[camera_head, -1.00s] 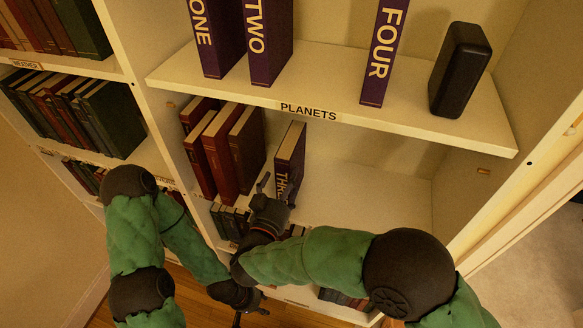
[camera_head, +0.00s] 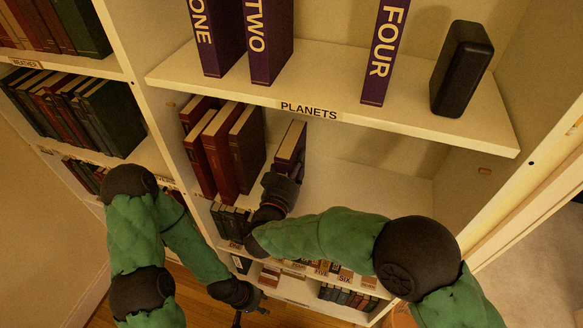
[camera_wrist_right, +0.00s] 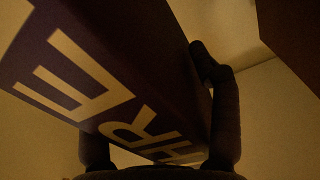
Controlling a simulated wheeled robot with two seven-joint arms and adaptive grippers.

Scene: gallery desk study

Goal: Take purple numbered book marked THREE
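The purple book marked THREE (camera_head: 290,145) stands on the shelf below the PLANETS label, right of some red and brown books. My right gripper (camera_head: 281,183) is at its lower front and hides most of its lettering. In the right wrist view, the book's spine (camera_wrist_right: 75,75) shows large pale letters and fills the space between the fingers of my right gripper (camera_wrist_right: 155,130). One finger is beside the book on the right; the other is partly hidden at lower left. The fingers look spread around it, with no clear grip. My left gripper (camera_head: 250,308) hangs low, open and empty.
Purple books ONE (camera_head: 215,40), TWO (camera_head: 267,42) and FOUR (camera_head: 383,55) stand on the PLANETS shelf (camera_head: 330,85), with a gap between TWO and FOUR. A black speaker-like box (camera_head: 461,70) stands at right. The lower shelf is bare right of THREE.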

